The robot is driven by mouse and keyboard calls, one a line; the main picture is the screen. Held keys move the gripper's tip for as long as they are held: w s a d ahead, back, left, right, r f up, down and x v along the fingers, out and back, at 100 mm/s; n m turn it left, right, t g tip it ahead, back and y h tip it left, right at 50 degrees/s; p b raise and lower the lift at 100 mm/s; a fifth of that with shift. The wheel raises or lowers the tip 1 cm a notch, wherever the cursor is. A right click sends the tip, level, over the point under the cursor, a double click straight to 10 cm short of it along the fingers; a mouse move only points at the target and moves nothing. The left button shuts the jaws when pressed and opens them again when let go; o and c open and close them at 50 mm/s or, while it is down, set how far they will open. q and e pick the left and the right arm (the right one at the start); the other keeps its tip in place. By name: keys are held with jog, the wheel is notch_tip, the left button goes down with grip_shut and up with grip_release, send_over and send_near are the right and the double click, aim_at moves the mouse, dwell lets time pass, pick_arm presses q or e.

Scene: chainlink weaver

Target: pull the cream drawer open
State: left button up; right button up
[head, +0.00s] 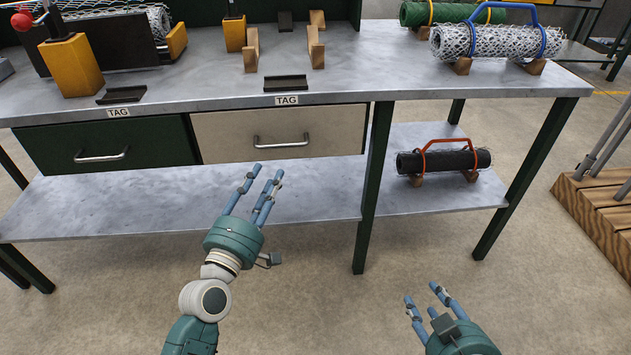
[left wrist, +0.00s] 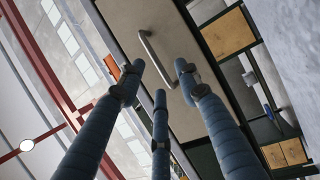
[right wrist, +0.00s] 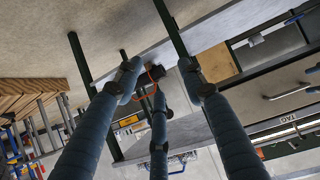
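The cream drawer (head: 230,136) is shut under the bench top, right of the green drawer. Its silver bar handle (head: 281,142) runs across the front. In the left wrist view the handle (left wrist: 152,62) shows beyond my fingers on the cream front (left wrist: 125,22). My left gripper (head: 262,172) is open and empty, in front of and below the cream drawer, with its fingers pointing up towards it and apart from the handle. My right gripper (head: 424,292) is open and empty, low at the front right, well away from the drawer.
The green drawer (head: 40,142) is beside it on the left, also shut. A lower shelf (head: 130,205) runs beneath. A bench leg (head: 372,190) stands just right of the cream drawer. A dark mesh roll (head: 445,161) with a red handle lies on the right shelf. Floor in front is clear.

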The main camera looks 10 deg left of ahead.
aim_at(283, 146)
pick_arm(q)
jog(key=w+r, duration=0.1)
jog(key=w, duration=0.2)
jog(key=w+d, duration=0.1)
jog(key=w, duration=0.2)
jog(key=w+r+b, duration=0.1)
jog(key=w, duration=0.2)
jog(key=shift+w+d+r, duration=0.2)
jog(key=shift+r, duration=0.15)
jog(key=shift+w+d+r, duration=0.1)
jog(key=shift+w, duration=0.3)
pick_arm(e)
jog(key=w+a+r+t, duration=0.1)
jog(key=w+r+t, duration=0.2)
jog(key=r, duration=0.3)
jog(key=shift+a+r+y, duration=0.15)
jog(key=shift+r+y, duration=0.2)
jog(key=shift+y, duration=0.05)
pick_arm(q)
grip_shut()
